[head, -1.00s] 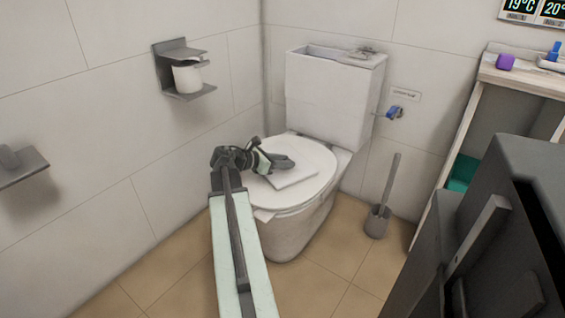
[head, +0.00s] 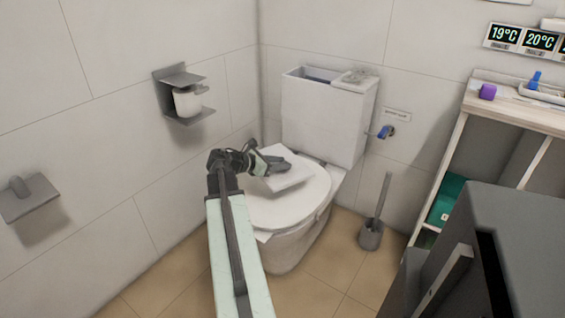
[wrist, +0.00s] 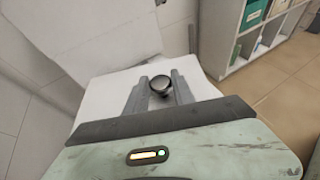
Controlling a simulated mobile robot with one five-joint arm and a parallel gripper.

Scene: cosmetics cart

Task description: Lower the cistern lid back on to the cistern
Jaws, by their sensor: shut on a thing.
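The cistern lid (head: 290,180) is a white flat plate, seen over the closed toilet seat cover (head: 262,212) and in front of the cistern. My gripper (head: 282,167) is shut on its knob. In the wrist view, the dark round knob (wrist: 159,84) sits between the two grey fingers of my gripper (wrist: 160,92), with the white lid (wrist: 105,100) spreading out beneath. The white cistern (head: 322,125) stands behind the bowl against the wall. Its top is open at the left, showing a dark inside. A pale item (head: 357,77) covers the right part of the top.
A paper holder (head: 183,78) juts from the left wall. A blue valve (head: 385,132) and a toilet brush (head: 371,232) are right of the toilet. A shelf (head: 520,108) and a dark grey cabinet (head: 505,220) stand at the right.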

